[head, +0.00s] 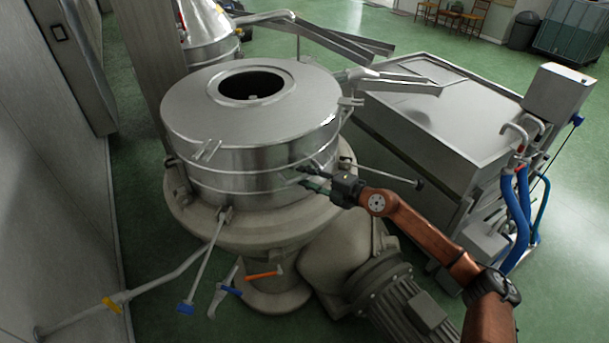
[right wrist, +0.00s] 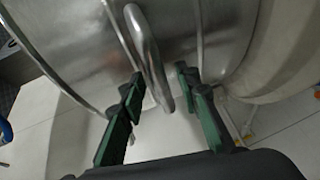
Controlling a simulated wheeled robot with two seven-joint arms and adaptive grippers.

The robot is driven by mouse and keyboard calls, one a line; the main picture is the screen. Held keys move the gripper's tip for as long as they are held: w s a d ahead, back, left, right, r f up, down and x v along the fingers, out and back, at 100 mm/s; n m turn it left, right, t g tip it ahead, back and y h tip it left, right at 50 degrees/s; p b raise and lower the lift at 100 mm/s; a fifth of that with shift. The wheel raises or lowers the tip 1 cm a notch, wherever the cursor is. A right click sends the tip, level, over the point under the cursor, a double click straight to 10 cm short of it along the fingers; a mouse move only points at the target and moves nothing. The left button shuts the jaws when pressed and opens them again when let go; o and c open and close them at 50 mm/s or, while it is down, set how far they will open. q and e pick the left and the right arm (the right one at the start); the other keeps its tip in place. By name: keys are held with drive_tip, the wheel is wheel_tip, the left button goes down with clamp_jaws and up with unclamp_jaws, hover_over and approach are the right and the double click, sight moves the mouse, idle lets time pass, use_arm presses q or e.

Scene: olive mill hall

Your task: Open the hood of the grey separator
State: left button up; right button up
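The grey separator stands left of centre in the head view, with a round steel hood (head: 245,110) on a beige base (head: 250,235). The hood sits level on the base and looks closed, with a dark round opening in its top. My right gripper (head: 300,178) is at the near right side of the hood, low on its wall. In the right wrist view, the green fingers of this gripper (right wrist: 160,80) are apart, on either side of a curved metal handle (right wrist: 153,60) on the steel wall. Gaps show beside the handle. My left gripper is not in view.
A steel tank (head: 440,105) with blue hoses (head: 522,200) stands to the right. A motor (head: 405,300) sticks out at the front of the base. Pipes with yellow and blue valve handles (head: 187,308) run low at left. A wall panel is on the far left.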

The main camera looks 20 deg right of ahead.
drive_tip(key=shift+w+a+f, duration=0.1)
drive_tip(key=shift+w+a, duration=0.1)
drive_tip(key=shift+w, duration=0.15)
drive_tip(key=shift+c, duration=0.2)
clamp_jaws()
idle(0.4)
